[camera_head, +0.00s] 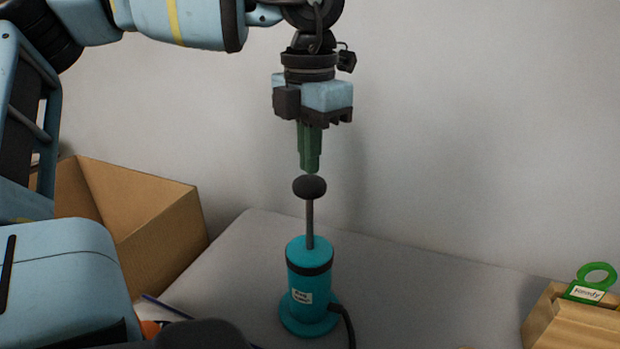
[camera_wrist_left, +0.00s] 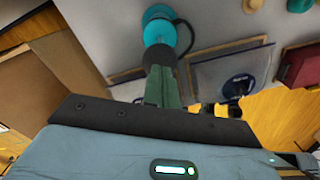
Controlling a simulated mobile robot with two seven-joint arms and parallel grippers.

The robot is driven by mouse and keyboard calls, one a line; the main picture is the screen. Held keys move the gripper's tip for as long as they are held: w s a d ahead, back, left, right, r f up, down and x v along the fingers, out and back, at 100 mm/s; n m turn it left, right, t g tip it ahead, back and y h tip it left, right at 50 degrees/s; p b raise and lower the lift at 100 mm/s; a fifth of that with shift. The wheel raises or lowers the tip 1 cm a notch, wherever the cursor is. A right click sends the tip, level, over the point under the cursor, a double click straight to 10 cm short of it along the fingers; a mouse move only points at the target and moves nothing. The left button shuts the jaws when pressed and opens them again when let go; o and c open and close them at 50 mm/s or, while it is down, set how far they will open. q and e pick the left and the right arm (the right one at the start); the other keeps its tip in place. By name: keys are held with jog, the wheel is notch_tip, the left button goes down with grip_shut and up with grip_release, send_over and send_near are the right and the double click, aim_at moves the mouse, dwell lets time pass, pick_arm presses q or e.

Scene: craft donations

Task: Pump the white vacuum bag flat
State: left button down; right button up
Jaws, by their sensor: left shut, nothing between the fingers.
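The teal hand pump (camera_head: 309,277) stands upright on the grey table in the head view. Its rod is up, topped by a dark round knob (camera_head: 309,187). My left gripper (camera_head: 309,170) points straight down with its green fingers shut and empty, tips just above the knob; contact cannot be told. In the left wrist view the fingers (camera_wrist_left: 161,88) overlap the dark knob, with the teal pump (camera_wrist_left: 157,28) beyond. A dark hose leaves the pump's base. A greyish panel with a dark round disc (camera_wrist_left: 238,86) may be the vacuum bag; I cannot be sure. My right gripper is not in view.
An open cardboard box (camera_head: 155,215) stands left of the pump. A wooden block with a green ring tag (camera_head: 595,278) is at the right edge. A red object (camera_wrist_left: 300,66) lies at the wrist view's right. The wall is close behind the table.

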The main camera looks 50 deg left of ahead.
aim_at(309, 178)
pick_arm(q)
jog(key=shift+f+b, duration=0.35)
jog(key=shift+f, duration=0.35)
jog(key=shift+f+b, duration=0.6)
jog(key=shift+f, duration=0.25)
jog(key=shift+f+b, duration=0.75)
jog(key=shift+f, duration=0.3)
jog(key=shift+f+b, duration=0.55)
jog(key=shift+f, duration=0.3)
jog(key=shift+f+b, duration=0.75)
jog(key=shift+f, duration=0.3)
jog(key=shift+f+b, duration=0.55)
jog(key=shift+f, duration=0.25)
jog(key=shift+r+p, duration=0.65)
jog(key=shift+r, duration=0.3)
notch_tip(309, 178, up, 3)
jog(key=shift+p, duration=1)
notch_tip(309, 178, up, 3)
jog(key=shift+f+p, duration=0.1)
jog(key=shift+p, duration=0.9)
jog(key=shift+r+p, duration=0.95)
jog(key=shift+r, duration=0.8)
